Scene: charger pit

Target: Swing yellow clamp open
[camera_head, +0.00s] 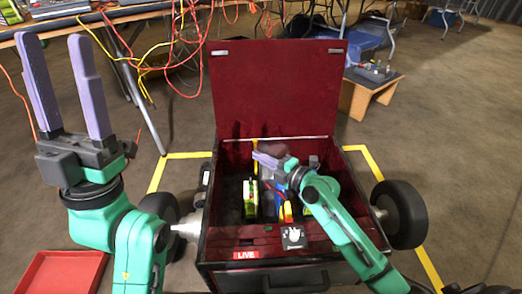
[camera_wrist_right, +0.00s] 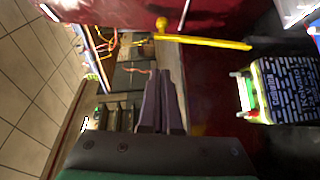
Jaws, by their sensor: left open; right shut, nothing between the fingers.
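The yellow clamp (camera_head: 256,146) is a thin yellow bar at the back of the dark red box (camera_head: 232,250). In the right wrist view the yellow clamp (camera_wrist_right: 205,42) runs across the top, above and to the right of my fingers. My right gripper (camera_head: 258,158) is over the box near the clamp; its purple fingers (camera_wrist_right: 160,95) are together and empty. I cannot tell whether they touch the clamp; in the wrist view they appear apart from it. My left gripper (camera_head: 57,40) is raised at the left, open and empty.
Inside the box are a green-and-black battery-like unit (camera_head: 250,198), also in the wrist view (camera_wrist_right: 285,90), and a yellow-and-red item (camera_head: 287,211). The box lid (camera_head: 280,90) stands open behind. A red tray (camera_head: 62,272) lies on the floor. A cable-strewn table (camera_head: 60,22) is at the back left.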

